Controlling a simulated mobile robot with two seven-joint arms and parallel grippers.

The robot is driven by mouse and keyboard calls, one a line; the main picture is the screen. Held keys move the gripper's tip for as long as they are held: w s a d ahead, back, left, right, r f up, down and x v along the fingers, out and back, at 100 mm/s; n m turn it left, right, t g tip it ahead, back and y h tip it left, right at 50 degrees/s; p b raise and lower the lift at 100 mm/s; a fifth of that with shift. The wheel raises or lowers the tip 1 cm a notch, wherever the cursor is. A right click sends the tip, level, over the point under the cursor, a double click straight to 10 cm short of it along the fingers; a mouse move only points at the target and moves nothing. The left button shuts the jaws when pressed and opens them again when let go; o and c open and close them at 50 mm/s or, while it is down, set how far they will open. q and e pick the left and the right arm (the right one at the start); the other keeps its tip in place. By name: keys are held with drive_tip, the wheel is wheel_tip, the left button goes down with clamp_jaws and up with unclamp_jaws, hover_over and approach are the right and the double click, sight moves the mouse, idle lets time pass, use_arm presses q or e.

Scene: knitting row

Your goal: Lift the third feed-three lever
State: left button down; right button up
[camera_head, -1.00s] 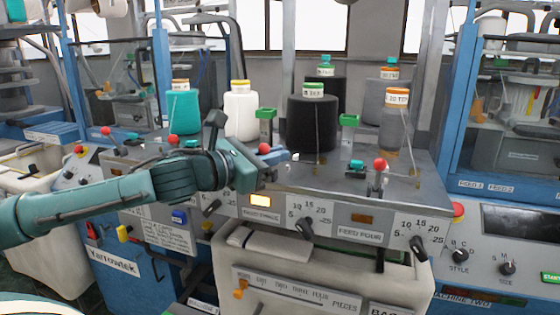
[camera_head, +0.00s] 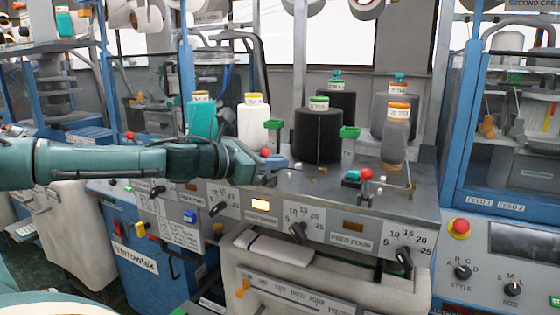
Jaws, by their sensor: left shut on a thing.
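The third feed's lever shows as a red knob (camera_head: 265,152) above the feed-three panel (camera_head: 262,217), whose small window glows yellow. My left gripper (camera_head: 272,162) is shut at this lever, its fingers around the part just under the knob; the shaft is mostly hidden by the fingers. My left arm comes in level from the left edge. The feed-four lever, with its red knob (camera_head: 366,174), stands apart to the right above the feed-four panel (camera_head: 352,241). My right gripper is not in view.
Yarn cones stand behind the levers: teal (camera_head: 202,118), white (camera_head: 253,124), black (camera_head: 318,134) and grey (camera_head: 394,140). Green-topped posts (camera_head: 349,132) rise between them. Black dials (camera_head: 298,231) line the front. A blue-framed machine with a red button (camera_head: 461,226) stands at right.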

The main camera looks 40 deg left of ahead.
use_arm(q)
drive_tip(key=shift+r, duration=0.15)
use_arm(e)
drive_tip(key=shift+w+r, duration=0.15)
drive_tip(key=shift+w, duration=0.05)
